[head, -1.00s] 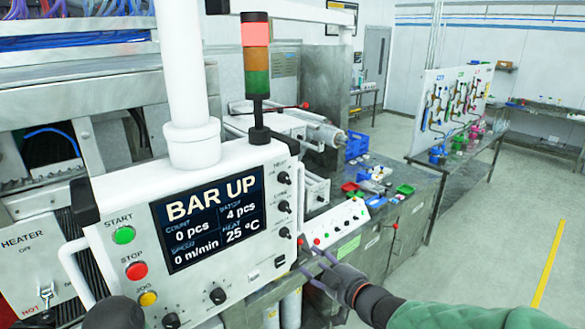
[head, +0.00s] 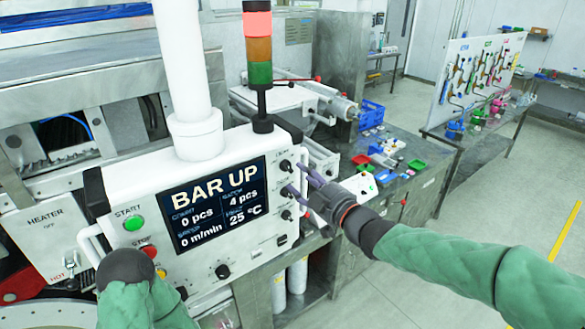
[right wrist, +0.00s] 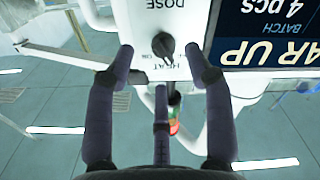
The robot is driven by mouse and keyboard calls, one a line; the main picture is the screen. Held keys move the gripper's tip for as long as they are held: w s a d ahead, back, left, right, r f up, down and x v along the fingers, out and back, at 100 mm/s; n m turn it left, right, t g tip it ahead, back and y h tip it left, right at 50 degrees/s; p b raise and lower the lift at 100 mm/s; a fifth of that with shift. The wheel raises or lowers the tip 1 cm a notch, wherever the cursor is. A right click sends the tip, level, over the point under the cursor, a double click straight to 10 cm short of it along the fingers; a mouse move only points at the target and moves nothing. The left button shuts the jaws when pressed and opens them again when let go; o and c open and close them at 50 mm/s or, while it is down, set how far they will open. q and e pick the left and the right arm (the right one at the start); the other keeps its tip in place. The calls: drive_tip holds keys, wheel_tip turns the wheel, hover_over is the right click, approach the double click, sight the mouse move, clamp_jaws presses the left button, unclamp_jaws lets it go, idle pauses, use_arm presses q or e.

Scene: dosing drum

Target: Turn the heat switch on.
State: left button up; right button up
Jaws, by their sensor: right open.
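The heat switch (head: 286,165) is the top dark rotary knob at the right side of the white control panel (head: 236,288). In the right wrist view the heat switch (right wrist: 163,45) shows upside down, with its HEAT label beside it; I cannot read its setting for certain. My right gripper (head: 297,172) is open at the panel's right edge. In the right wrist view its fingers (right wrist: 160,54) stand apart on both sides of the knob, with no clear contact and nothing held. My left arm's dark end covers the panel's lower left; its gripper fingers are hidden.
The display (head: 222,205) reads BAR UP and 25 °C. More knobs sit close below the heat switch. A signal tower (head: 258,50) stands behind the panel. A bench (head: 425,182) with small bins is at the right, with open floor beyond it.

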sight(291, 172)
drive_tip(key=shift+p+x, duration=0.6)
drive_tip(key=shift+x, duration=1.8)
drive_tip(key=c, duration=0.8)
drive_tip(key=shift+s+f, duration=0.1)
drive_tip(key=shift+c, duration=1.3)
